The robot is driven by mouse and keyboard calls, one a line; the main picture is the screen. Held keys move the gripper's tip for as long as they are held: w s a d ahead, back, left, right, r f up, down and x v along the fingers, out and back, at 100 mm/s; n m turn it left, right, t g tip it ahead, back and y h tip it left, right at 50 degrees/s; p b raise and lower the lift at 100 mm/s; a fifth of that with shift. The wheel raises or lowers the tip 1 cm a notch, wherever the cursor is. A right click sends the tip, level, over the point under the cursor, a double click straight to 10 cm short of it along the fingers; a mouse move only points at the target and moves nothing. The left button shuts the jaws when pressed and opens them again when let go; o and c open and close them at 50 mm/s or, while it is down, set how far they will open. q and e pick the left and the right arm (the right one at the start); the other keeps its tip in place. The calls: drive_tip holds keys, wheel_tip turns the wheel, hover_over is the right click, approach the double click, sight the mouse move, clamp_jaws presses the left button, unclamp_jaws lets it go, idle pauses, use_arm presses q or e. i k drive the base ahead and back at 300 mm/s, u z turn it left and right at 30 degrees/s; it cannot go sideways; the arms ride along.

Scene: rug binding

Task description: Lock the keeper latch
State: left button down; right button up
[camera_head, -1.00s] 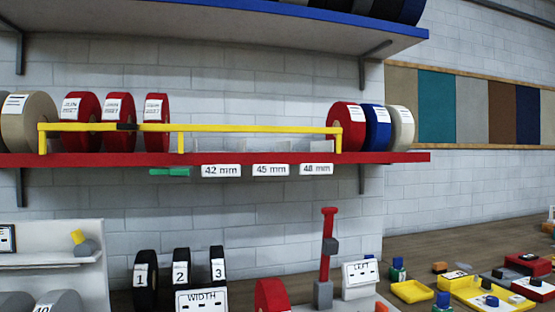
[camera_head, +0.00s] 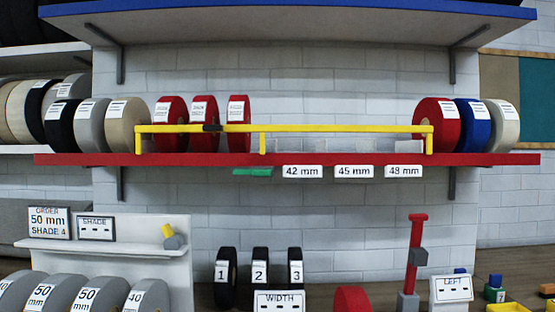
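A yellow keeper bar (camera_head: 330,128) runs along the front of the red shelf (camera_head: 340,160), held on yellow posts. A green tab (camera_head: 253,172) lies under the shelf's front edge, left of the 42 mm label. I cannot tell which of these two is the latch. Three red rolls (camera_head: 170,112) stand behind the bar at left, with an empty stretch to their right. Another red roll (camera_head: 437,122) stands at the bar's right end. Neither of my grippers is in view.
A blue shelf (camera_head: 300,20) hangs above. Below stand black numbered rolls (camera_head: 260,277), a WIDTH sign (camera_head: 279,302), a red upright post (camera_head: 416,250) and a LEFT sign (camera_head: 452,290). Grey rolls (camera_head: 93,290) and a white stand (camera_head: 150,262) are at lower left. The space before the red shelf is clear.

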sight(254, 172)
drive_tip(key=u, duration=1.55)
drive_tip(key=k, duration=1)
drive_tip(key=z, duration=1.5)
drive_tip(key=i, duration=0.5)
